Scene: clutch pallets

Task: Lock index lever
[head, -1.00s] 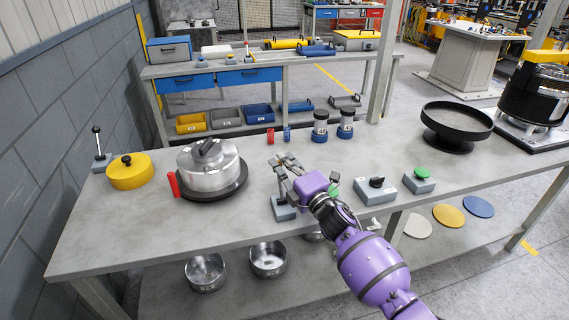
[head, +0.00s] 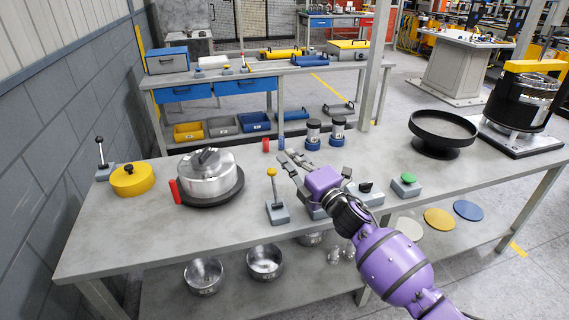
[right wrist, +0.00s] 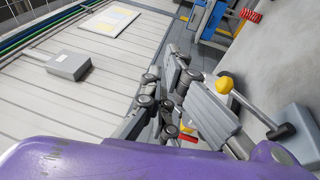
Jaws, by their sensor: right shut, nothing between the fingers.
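A lever with a yellow knob (head: 272,172) stands nearly upright on a small grey base (head: 277,212) near the middle of the table. The knob also shows in the right wrist view (right wrist: 223,85), close beside the fingers. My right gripper (head: 290,160) is shut and empty, just right of the lever and apart from it in the head view. A silver round housing (head: 208,175) sits on a dark round plate with a red handle (head: 173,190) at its left. Another lever with a black knob (head: 99,140) stands at the far left. My left gripper is out of view.
Grey boxes with a black knob (head: 365,188) and a green button (head: 408,178) stand right of my gripper. Two dark-capped cylinders (head: 313,133) stand behind it. A yellow round part (head: 132,180) is at left. The table front left of the lever is clear.

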